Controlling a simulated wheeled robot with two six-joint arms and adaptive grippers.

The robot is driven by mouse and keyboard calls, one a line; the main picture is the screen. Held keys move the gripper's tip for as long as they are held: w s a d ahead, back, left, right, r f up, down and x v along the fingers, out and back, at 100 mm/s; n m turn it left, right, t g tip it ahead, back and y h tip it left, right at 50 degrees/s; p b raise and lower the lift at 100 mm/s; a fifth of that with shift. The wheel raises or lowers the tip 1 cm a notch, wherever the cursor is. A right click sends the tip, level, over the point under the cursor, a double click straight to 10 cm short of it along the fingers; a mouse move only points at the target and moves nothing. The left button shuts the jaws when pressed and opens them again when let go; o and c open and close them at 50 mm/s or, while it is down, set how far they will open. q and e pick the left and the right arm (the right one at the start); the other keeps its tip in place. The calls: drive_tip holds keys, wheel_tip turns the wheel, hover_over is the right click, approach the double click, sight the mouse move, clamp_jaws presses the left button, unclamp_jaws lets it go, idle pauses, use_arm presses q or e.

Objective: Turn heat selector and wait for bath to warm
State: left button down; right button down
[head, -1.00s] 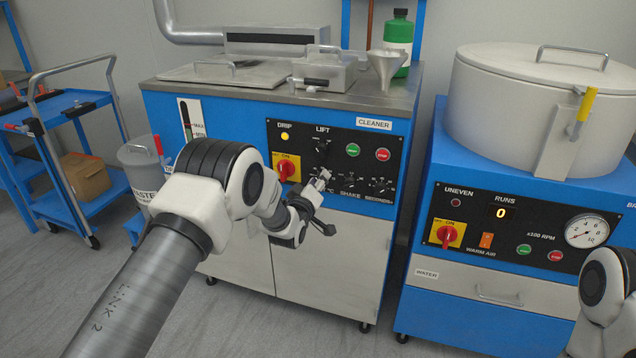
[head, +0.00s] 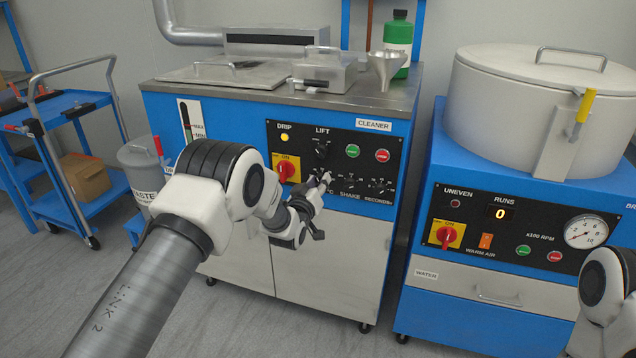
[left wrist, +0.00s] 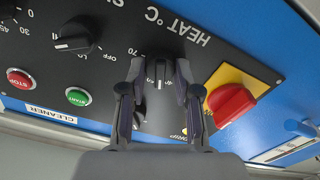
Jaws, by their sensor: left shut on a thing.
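The heat selector (left wrist: 160,72) is a black knob with a pale pointer line, beside the "HEAT °C" lettering on the black panel of the blue cleaner (head: 230,118). The left wrist view shows the panel upside down. My left gripper (left wrist: 160,80) has one finger on each side of the knob and is shut on it. In the head view my left gripper (head: 322,183) reaches the panel's lower left part and hides the knob. The bath lid (head: 225,72) lies flat on the cleaner's top. My right gripper is outside both views.
Close to the left fingers are the red switch on its yellow plate (left wrist: 230,102), the shake knob (left wrist: 75,38), the green start button (left wrist: 78,97) and the red stop button (left wrist: 20,79). A yellow drip lamp (head: 284,137) is lit. The spin machine (head: 530,95) stands right.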

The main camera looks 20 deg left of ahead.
use_arm(q)
drive_tip(key=m, duration=0.6)
drive_tip(key=shift+d+m, duration=0.1)
drive_tip(key=shift+m, duration=0.2)
drive_tip(key=m, duration=0.6)
drive_tip(key=shift+d+m, duration=0.1)
drive_tip(key=shift+m, duration=0.2)
drive_tip(key=c, duration=0.8)
unclamp_jaws()
drive_tip(key=shift+c, duration=0.2)
drive_tip(key=s, duration=1.2)
drive_tip(key=shift+a, duration=0.2)
